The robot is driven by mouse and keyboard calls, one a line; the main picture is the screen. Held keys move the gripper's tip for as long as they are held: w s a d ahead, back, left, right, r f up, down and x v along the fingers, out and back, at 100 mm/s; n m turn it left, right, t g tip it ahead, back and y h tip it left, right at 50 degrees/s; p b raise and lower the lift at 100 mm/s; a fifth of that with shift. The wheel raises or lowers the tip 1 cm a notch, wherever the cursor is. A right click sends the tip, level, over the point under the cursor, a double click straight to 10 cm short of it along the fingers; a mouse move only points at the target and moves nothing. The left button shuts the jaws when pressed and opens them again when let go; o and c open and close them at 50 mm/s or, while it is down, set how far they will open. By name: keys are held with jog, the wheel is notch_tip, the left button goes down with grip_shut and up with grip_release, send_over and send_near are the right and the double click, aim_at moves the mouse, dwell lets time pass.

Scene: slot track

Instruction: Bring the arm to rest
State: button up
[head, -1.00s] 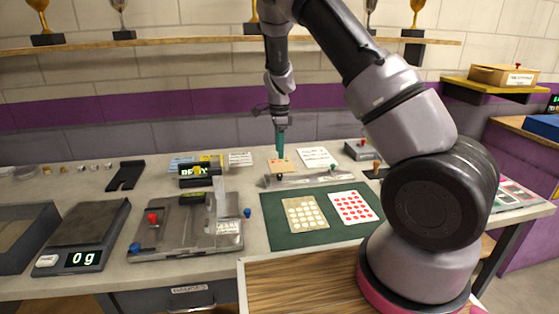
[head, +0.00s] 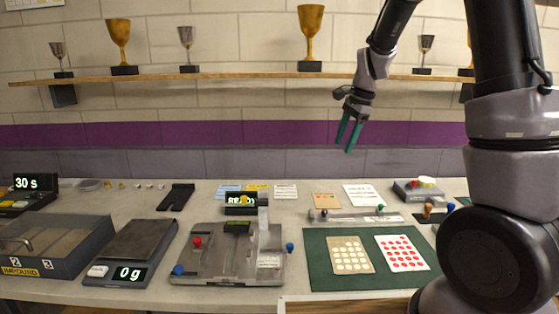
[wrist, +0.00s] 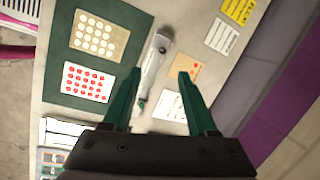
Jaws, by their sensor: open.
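My gripper (head: 348,137) hangs raised above the back of the bench in the head view, its two teal fingers spread and nothing between them. In the wrist view my gripper (wrist: 158,85) is open above the bench top, with a metal rail and paper cards below it. My arm comes in from the right of the head view and bends down to the gripper. The gripper touches nothing.
A green mat (head: 320,279) with two dotted cards lies at the front. Behind it is a metal rail (head: 345,218). A scale (head: 131,250) and a metal fixture (head: 225,268) stand left. A trophy shelf (head: 220,77) runs along the wall.

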jog(key=s+d+r+n+t, duration=0.2)
jog(key=s+r+n, duration=0.3)
jog(key=s, duration=0.7)
jog(key=s+d+r+n+t, duration=0.2)
jog(key=s+r+n, duration=0.3)
jog(key=s+r, duration=0.4)
jog(key=s+t, duration=0.1)
jog(key=s, duration=0.2)
jog(key=shift+s+d+r+t, duration=0.2)
jog(key=shift+d+r+t, duration=0.1)
jog(key=shift+d+r, duration=0.1)
